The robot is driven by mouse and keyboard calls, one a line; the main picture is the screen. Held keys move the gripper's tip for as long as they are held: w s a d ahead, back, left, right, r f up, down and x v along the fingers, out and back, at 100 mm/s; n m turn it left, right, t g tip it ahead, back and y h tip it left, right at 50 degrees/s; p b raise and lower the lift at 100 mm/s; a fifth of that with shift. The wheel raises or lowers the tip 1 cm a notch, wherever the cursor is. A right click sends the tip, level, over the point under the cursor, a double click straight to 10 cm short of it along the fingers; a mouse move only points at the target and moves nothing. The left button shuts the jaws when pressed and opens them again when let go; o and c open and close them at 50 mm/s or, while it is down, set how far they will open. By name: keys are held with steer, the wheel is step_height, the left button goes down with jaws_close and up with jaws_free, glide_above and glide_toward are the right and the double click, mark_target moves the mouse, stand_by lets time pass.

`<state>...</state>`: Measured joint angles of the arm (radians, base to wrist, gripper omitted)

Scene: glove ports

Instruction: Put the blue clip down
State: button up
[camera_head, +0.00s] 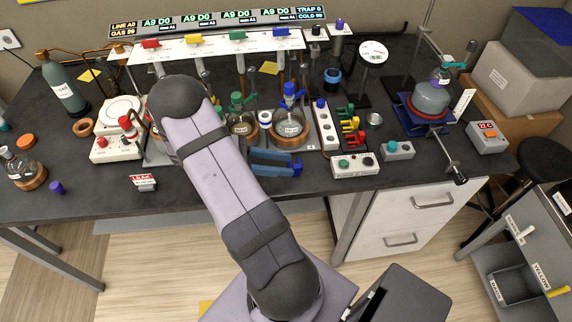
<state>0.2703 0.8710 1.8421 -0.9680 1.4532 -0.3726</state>
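My arm crosses the middle of the view, with its elbow over the bench. A blue two-pronged shape (275,162) shows just right of my arm, low over the front of the bench; I cannot tell whether it is part of my gripper or a separate thing. The rest of my gripper is hidden behind my arm. No blue clip can be told for certain. A small blue piece (290,92) sits on the neck of the right flask (289,126).
A flask with a green top (241,123) stands left of the blue-topped one. A white switch box (355,166) and a grey box (397,150) stand near the bench's front. A hotplate (116,146) is left of my arm.

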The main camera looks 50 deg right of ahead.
steer(key=b+v, duration=0.2)
steer(key=v, duration=0.6)
steer(key=shift+w+a+b, duration=0.25)
steer(key=shift+b, duration=0.1)
steer(key=shift+v, duration=0.85)
steer(key=shift+r, duration=0.1)
steer(key=shift+s+a+t+y, duration=0.3)
steer(key=shift+s+a, duration=0.05)
steer(key=shift+a, duration=0.15)
steer(key=s+a+f+m+t+y, duration=0.2)
steer(key=s+a+m+t+y, duration=0.1)
steer(key=a, duration=0.6)
steer(key=s+a+f+m+t+y, duration=0.2)
steer(key=a+m+t+y, duration=0.4)
steer(key=a, duration=0.4)
steer(key=shift+s+a+f, duration=0.2)
steer(key=shift+s+a, duration=0.15)
steer(key=shift+s, duration=0.55)
